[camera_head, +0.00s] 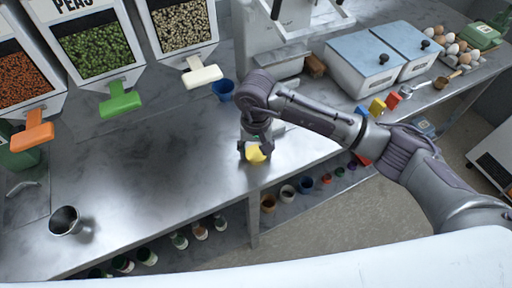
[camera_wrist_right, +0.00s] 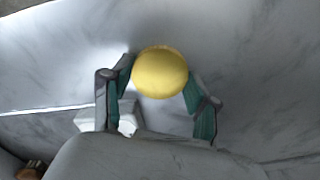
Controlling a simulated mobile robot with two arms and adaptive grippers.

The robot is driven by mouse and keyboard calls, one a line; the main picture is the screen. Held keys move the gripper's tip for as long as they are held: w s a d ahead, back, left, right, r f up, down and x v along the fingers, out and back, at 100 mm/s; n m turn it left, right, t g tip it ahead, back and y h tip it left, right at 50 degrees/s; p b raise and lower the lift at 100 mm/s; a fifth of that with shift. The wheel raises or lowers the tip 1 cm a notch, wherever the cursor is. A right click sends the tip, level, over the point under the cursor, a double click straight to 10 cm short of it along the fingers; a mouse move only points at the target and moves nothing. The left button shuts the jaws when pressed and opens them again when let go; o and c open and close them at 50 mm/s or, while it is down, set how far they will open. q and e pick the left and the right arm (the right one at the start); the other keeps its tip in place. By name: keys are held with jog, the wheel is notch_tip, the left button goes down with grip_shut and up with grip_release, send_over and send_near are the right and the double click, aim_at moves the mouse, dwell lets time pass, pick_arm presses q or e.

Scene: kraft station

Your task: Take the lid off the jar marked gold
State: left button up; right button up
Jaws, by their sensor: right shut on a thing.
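My right gripper (camera_head: 254,150) is over the steel counter near its front edge, pointing down. It is shut on a yellow round thing (camera_head: 256,155). In the right wrist view, the smooth yellow top (camera_wrist_right: 160,72) shows between the two green-padded fingers (camera_wrist_right: 160,100). I cannot tell whether this is a lid alone or a lid on a jar, since the gripper hides what is below. No mark reading gold can be read. My left gripper is not in view.
Small pots (camera_head: 268,203) and dark bottles (camera_head: 180,240) stand on a shelf below the counter. A blue cup (camera_head: 223,90) stands behind the gripper and a metal cup (camera_head: 65,221) at the front left. Dispensers line the back. The counter's left middle is clear.

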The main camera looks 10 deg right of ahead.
jog(key=shift+f, duration=0.15)
jog(key=o, duration=1.3)
